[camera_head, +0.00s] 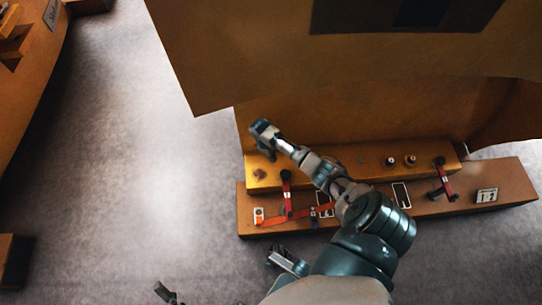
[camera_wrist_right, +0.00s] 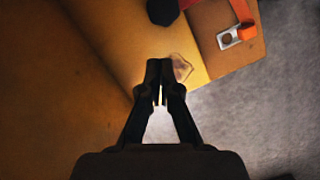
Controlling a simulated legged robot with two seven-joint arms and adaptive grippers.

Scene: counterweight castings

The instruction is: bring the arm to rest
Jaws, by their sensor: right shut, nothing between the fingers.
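My right arm reaches from the bottom of the head view up and to the left. Its gripper (camera_head: 264,142) is over the left end of the yellow ledge (camera_head: 262,184). In the right wrist view the two dark fingers (camera_wrist_right: 160,72) come together at the tips, with nothing between them.
A red lever with a black knob (camera_head: 286,176) stands just right of my right gripper, and another red lever (camera_head: 446,182) farther right. A large casting (camera_head: 250,60) overhangs behind. The grey floor (camera_head: 130,150) is clear at left.

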